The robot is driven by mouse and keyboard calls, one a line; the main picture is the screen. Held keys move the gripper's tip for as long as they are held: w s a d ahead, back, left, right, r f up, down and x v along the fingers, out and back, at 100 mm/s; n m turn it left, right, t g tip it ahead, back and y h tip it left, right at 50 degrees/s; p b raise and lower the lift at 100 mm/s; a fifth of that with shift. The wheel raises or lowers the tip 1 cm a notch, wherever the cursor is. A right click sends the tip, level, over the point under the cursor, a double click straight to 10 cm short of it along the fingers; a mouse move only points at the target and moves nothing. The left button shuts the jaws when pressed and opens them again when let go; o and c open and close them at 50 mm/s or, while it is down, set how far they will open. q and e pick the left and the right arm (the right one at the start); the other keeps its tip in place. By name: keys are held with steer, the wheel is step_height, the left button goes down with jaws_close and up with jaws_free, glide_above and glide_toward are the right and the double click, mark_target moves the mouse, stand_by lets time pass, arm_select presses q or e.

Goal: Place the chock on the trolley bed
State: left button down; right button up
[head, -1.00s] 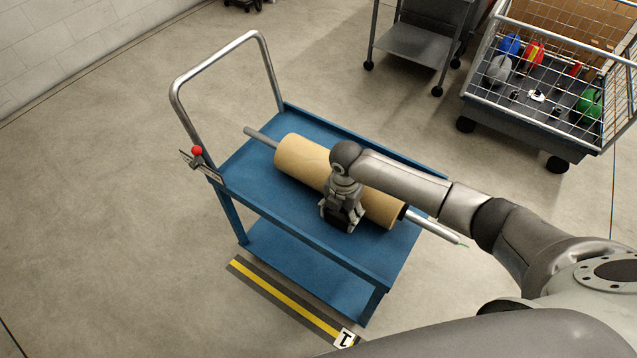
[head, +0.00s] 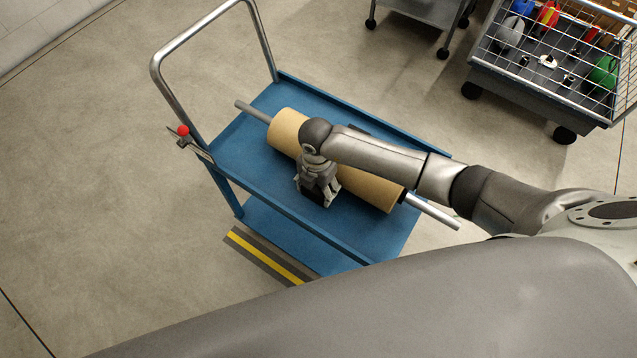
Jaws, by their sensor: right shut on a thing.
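The blue trolley (head: 246,150) stands in the middle of the head view, with a flat upper bed and a lower shelf. A tan roll on a grey metal bar lies across the bed. My right gripper (head: 319,196) points down over the bed at the near side of the roll. It is shut on a dark chock (head: 313,194), mostly hidden by the fingers. The chock is low, close to the bed; I cannot tell whether it touches it. My left gripper is not in view.
The roll (head: 374,187) has its bar (head: 434,212) sticking out past the bed at right. A small dark piece (head: 359,130) shows behind the roll. The trolley's handle (head: 205,20) rises at left. A wire-sided cart (head: 515,85) stands upper right. The floor at left is clear.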

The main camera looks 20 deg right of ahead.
steer(key=o, duration=0.8)
steer(key=shift+w+a+f, duration=0.1)
steer(key=shift+f, duration=0.05)
steer(key=shift+o, duration=1.9)
steer(key=shift+r, duration=0.4)
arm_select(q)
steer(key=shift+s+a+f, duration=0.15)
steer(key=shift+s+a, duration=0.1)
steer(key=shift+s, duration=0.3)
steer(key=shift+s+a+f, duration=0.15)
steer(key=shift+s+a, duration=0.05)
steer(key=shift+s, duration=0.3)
arm_select(e)
step_height(320, 180, up, 12)
steer(key=shift+f, duration=0.25)
